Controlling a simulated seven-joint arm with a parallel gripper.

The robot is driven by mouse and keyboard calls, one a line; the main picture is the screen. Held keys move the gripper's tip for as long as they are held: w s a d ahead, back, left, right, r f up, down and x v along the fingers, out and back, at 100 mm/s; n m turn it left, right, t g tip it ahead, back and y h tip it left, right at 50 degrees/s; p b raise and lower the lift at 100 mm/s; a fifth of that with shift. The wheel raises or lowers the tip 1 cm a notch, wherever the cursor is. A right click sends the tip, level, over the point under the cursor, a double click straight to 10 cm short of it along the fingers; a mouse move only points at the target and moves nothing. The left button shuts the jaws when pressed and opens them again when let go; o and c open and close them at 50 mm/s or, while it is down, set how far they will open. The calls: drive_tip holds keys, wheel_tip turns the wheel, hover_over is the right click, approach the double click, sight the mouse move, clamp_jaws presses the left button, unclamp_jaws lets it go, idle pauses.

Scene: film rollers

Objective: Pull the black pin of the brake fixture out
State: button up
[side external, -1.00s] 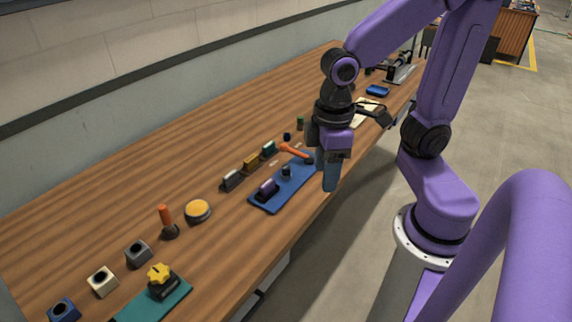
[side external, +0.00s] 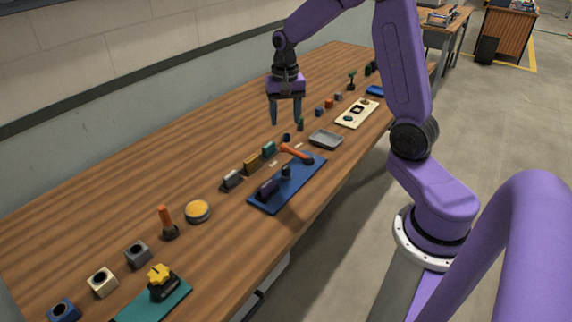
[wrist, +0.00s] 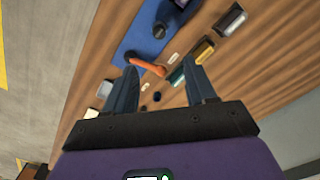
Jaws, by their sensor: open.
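A blue board (side external: 262,202) on the bench carries a purple block (side external: 267,188), a short black upright piece (side external: 286,171) and an orange lever (side external: 296,153). This looks like the brake fixture; I cannot tell for sure that the black piece is its pin. The board also shows at the top of the wrist view (wrist: 140,40), with the orange lever (wrist: 148,66) near my left fingertip in the picture. My gripper (side external: 285,118) is open and empty, pointing down above the bench, behind and apart from the board. Its fingers show in the wrist view (wrist: 162,80).
Several small blocks (side external: 250,163) stand in a row behind the board. A grey tray (side external: 326,139) and a cream panel (side external: 357,113) lie beyond it. A yellow disc (side external: 197,210), an orange-handled tool (side external: 166,222) and a teal board (side external: 172,302) stand nearer. The bench's rear is clear.

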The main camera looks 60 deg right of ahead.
sight(286, 167)
drive_tip(key=f, duration=1.7)
drive_tip(key=shift+w+d+f, duration=0.1)
drive_tip(key=shift+d+f, duration=0.2)
drive_tip(key=shift+c, duration=0.4)
